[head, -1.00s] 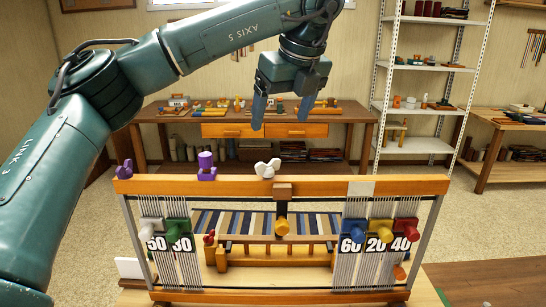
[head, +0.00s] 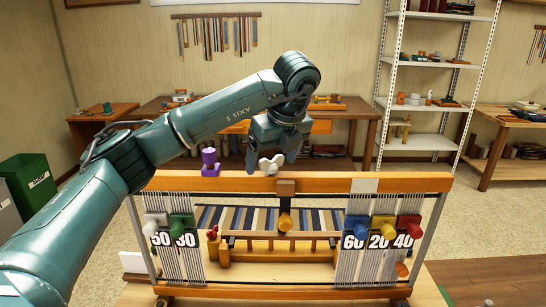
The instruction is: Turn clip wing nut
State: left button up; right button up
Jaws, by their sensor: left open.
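A white wing nut (head: 272,165) sits on top of the loom's orange wooden top beam (head: 400,182), left of a brown block (head: 285,188) on the beam's front. My left gripper (head: 271,163) is open and points down at the wing nut. Its two fingers appear on either side of the white wings; whether they touch is not clear. A purple knob (head: 210,163) stands on the beam further left. My right gripper is not in view.
The loom carries hanging threads with coloured numbered pegs, including green (head: 181,224) and red (head: 408,228), and a striped cloth (head: 320,219). A workbench (head: 355,112) and a white shelf rack (head: 430,94) stand behind.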

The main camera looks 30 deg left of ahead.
pick_arm(q)
jog(key=shift+c, duration=0.2)
jog(key=c, duration=1)
jog(key=shift+o, duration=0.2)
